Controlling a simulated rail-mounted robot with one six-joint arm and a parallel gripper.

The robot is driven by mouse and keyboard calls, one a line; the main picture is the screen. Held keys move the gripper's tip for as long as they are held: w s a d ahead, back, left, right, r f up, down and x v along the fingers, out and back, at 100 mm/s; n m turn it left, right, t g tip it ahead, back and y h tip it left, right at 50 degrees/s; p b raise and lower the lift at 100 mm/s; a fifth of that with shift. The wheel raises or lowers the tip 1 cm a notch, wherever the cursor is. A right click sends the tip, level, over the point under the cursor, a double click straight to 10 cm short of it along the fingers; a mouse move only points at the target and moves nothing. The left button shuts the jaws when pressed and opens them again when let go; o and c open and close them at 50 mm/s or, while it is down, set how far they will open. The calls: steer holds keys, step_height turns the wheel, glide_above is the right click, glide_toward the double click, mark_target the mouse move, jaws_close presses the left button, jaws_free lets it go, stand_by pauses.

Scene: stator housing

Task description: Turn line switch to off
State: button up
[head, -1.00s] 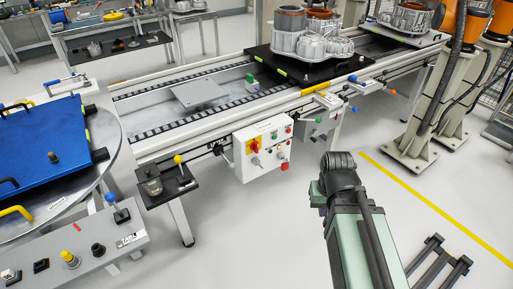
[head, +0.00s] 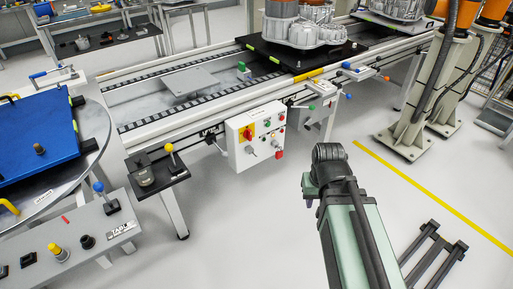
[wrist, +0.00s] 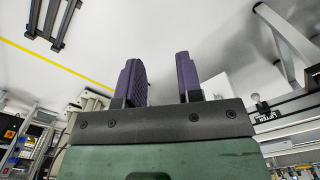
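A white control box (head: 256,138) hangs on the front of the conveyor line in the head view. A red rotary switch on a yellow plate (head: 248,132) is at its upper left. A grey selector knob (head: 250,150) sits below it, with several coloured buttons and a red knob at right. Labels are too small to read, so I cannot tell which is the line switch. My gripper (wrist: 160,82) shows in the wrist view with two purple fingers apart and nothing between them. My arm is right of the box in the head view; the fingers do not show there.
The conveyor (head: 190,105) carries a black pallet (head: 300,58) with metal housings. At left are a small black shelf (head: 157,175), a blue plate (head: 35,135) on a round table, and a grey panel (head: 85,240). Floor between box and arm is clear.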

steer(key=w+a+f+m+t+y+b, duration=0.1)
steer(key=w+a+f+y+b, duration=0.15)
steer(key=w+f+b, duration=0.35)
steer(key=w+a+f+m+t+y+b, duration=0.1)
steer(key=w+a+f+b, duration=0.3)
steer(key=f+b, duration=0.45)
steer(key=w+a+f+m+y+b, duration=0.1)
steer(key=w+a+f+y+b, duration=0.15)
steer(key=w+f+b, duration=0.45)
steer(key=w+a+f+m+t+y+b, duration=0.4)
steer(key=w+a+m+b, duration=0.4)
steer(key=w, duration=0.4)
steer(key=w+d+r+m+t, duration=0.2)
steer(key=w+r+m+t, duration=0.6)
steer(key=m, duration=1)
steer(key=w, duration=0.3)
steer(key=shift+w+d+r+t+y+b, duration=0.2)
steer(key=shift+w+r+t+y+b, duration=0.1)
steer(key=shift+r+b, duration=0.05)
